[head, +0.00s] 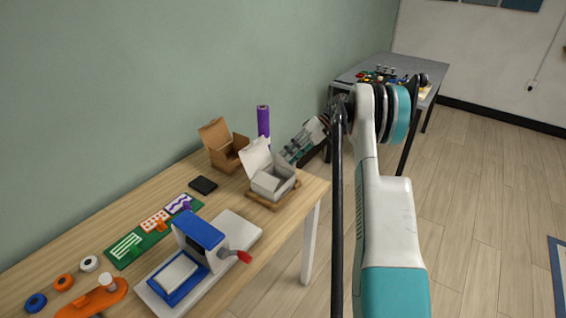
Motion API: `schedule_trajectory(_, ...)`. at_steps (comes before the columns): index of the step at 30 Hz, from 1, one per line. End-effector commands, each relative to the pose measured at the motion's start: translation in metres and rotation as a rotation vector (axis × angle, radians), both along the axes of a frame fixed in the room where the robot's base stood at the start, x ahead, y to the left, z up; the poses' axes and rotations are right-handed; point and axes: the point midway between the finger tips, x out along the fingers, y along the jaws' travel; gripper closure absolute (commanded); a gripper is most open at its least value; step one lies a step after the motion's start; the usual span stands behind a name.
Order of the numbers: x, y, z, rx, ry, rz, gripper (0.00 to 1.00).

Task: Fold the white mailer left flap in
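The white mailer (272,187) stands open on a wooden tray (263,203) near the far right end of the workbench. Its lid (256,157) is raised at the back left. The side flaps are too small to tell apart clearly, so I cannot tell how the left flap lies. My gripper (290,156) reaches in from the upper right, beside the mailer's raised lid and above its far edge. I cannot tell whether it touches the mailer. The fingertips are small and partly merge with the mailer, so their opening is unclear.
A brown open box (229,153) and a purple roll (263,121) stand behind the mailer. A black pad (203,185), a green board (140,244), and a blue-and-white press (200,250) with a red handle lie nearer. The wall borders the bench's left side.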

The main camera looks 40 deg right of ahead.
Motion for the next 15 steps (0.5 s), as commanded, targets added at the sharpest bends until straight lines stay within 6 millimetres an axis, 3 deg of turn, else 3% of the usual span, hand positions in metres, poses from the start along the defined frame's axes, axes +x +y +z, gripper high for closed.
schedule_trajectory(15, -0.0027, -0.0025, -0.0009, 0.002, -0.016, -0.023, 0.78)
